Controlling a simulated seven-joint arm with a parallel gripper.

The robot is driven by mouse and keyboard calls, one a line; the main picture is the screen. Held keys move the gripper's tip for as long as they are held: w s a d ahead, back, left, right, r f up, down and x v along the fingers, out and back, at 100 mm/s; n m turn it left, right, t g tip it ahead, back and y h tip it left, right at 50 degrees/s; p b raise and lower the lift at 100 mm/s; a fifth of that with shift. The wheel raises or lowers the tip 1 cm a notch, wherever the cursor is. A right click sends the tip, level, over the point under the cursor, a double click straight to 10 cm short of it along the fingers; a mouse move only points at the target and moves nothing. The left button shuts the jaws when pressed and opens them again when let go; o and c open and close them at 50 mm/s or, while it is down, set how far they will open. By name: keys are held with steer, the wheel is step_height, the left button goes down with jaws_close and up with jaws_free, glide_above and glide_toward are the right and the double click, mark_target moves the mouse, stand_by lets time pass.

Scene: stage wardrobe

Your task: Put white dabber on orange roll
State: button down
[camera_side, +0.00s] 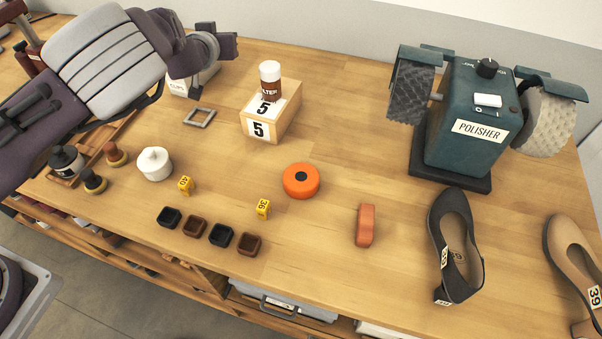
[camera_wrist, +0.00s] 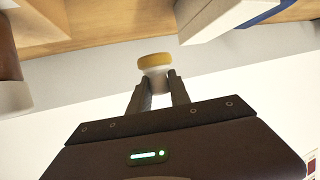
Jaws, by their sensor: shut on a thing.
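My gripper (camera_wrist: 157,86) is shut on the white dabber (camera_wrist: 154,68), seen in the wrist view with its yellow pad pointing away from the fingers. In the side view my gripper (camera_side: 226,46) is raised at the upper left, over the back of the bench, and the dabber cannot be made out there. The orange roll (camera_side: 301,188), a flat disc with a dark centre, lies on the bench near the middle, well apart from my gripper and nearer the front.
A wooden block (camera_side: 284,119) marked 5 carries a brown and white bottle (camera_side: 270,80). A polisher (camera_side: 470,120) stands right. Two other dabbers (camera_side: 115,155), a white pot (camera_side: 154,164) and several small trays (camera_side: 221,235) lie left and front.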

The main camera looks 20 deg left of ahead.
steer(key=w+d+r+m+h, duration=0.3)
steer(key=d+r+m+h, duration=0.2)
steer(key=d+r+h, duration=0.15)
steer(key=m+g+h, duration=1.1)
steer(key=m+g, duration=0.2)
steer(key=m, duration=0.3)
glide_above(301, 176)
step_height(301, 176, down, 6)
step_height(301, 176, down, 9)
steer(key=shift+f, duration=0.1)
steer(key=c, duration=1.2)
jaws_free()
